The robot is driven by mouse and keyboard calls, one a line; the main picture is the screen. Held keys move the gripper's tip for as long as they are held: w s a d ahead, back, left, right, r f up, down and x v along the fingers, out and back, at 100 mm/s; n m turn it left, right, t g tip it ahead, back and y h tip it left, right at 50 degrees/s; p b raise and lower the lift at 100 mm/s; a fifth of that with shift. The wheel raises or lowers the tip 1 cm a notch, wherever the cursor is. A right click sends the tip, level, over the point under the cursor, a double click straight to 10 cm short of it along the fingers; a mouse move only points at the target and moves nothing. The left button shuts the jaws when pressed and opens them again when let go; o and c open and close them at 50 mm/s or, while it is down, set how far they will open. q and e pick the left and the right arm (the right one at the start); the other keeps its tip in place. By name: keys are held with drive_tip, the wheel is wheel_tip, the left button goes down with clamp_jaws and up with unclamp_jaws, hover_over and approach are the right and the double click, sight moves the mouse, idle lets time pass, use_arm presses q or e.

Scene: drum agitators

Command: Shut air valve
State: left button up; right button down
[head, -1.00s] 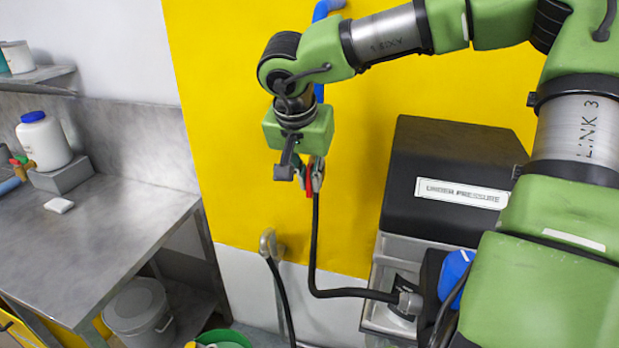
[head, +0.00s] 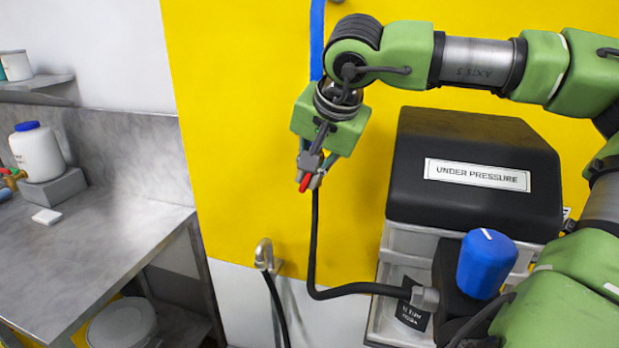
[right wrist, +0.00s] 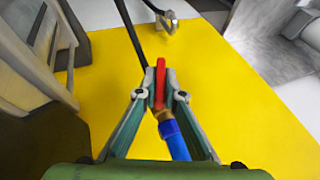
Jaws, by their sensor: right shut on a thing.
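The air valve has a red lever (right wrist: 160,84) and a brass body (right wrist: 163,115), with a blue hose (right wrist: 177,142) on one side and a black hose (right wrist: 132,32) on the other. In the right wrist view the lever lies roughly in line with the hoses. My right gripper (right wrist: 160,82) is shut on the red lever, one finger on each side. In the head view the lever (head: 304,183) shows at the tips of my right gripper (head: 311,176), in front of the yellow wall; the valve body is mostly hidden there. My left gripper is not in view.
A black-topped unit (head: 473,150) labelled "UNDER PRESSURE" stands right of the valve, with a blue cylinder (head: 486,262) in front. A metal pipe elbow (head: 264,254) is below the valve. A steel bench (head: 95,235) with a white bottle (head: 38,152) is at left.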

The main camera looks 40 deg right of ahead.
drive_tip(key=c, duration=2.1)
unclamp_jaws()
drive_tip(key=shift+c, duration=0.2)
drive_tip(key=v, duration=1.2)
